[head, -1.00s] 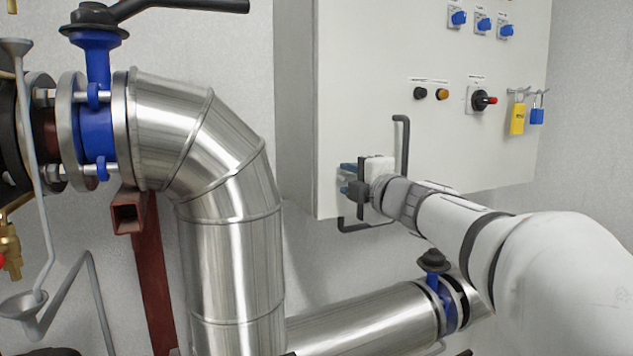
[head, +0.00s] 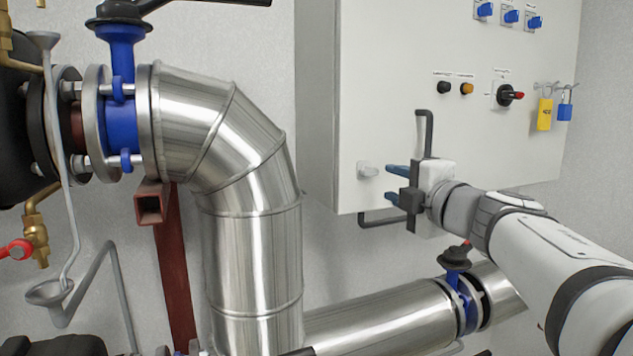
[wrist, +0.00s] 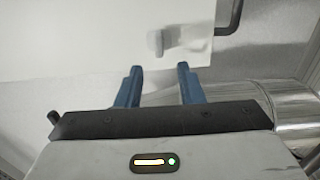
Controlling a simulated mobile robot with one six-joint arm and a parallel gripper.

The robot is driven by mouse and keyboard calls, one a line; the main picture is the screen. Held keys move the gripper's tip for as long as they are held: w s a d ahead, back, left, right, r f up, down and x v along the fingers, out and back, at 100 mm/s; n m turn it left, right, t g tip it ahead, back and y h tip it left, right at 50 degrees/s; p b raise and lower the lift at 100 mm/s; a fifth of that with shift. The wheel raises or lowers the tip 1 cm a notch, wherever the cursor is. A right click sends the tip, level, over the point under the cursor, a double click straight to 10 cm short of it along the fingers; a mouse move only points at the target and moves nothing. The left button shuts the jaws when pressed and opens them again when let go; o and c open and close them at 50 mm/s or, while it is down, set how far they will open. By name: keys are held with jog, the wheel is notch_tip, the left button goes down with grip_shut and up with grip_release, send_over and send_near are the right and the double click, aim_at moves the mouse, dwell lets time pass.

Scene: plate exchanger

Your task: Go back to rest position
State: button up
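My gripper (head: 391,184) is in front of the lower part of the white control cabinet (head: 400,50), with its blue fingers pointing left. The fingers stand apart with nothing between them. A small pale knob (head: 368,169) on the cabinet face lies just beyond the fingertips, apart from them. In the wrist view the open fingers (wrist: 157,70) point at the cabinet's lower edge, and the blurred knob (wrist: 157,42) shows ahead of them.
A large silver insulated pipe (head: 250,220) with a blue valve (head: 121,120) stands at left. A lower pipe (head: 380,318) with a black-topped blue valve (head: 456,262) runs below my arm. A yellow padlock (head: 544,114) and a blue padlock (head: 565,110) hang on the cabinet.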

jog(key=s+d+f+m+g+h, duration=0.25)
jog(key=f+m+h, duration=0.25)
jog(key=f+m, duration=0.35)
jog(key=s+d+f+m+g+h, duration=0.2)
jog(key=d+f+m+g+h, duration=0.15)
jog(key=f+m, duration=0.5)
jog(key=s+a+f+m+g+y, duration=0.1)
jog(key=s+a+f+g, duration=0.3)
jog(key=s+f, duration=0.4)
jog(key=s+a+f+m+g+y, duration=0.2)
jog(key=s+a+f+m+g, duration=0.1)
jog(key=s+f, duration=0.5)
jog(key=shift+a+f+m+g, duration=0.25)
jog(key=shift+a+m+g, duration=0.15)
jog(key=shift+a+g, duration=0.6)
jog(key=shift+a, duration=0.15)
jog(key=shift+c, duration=0.3)
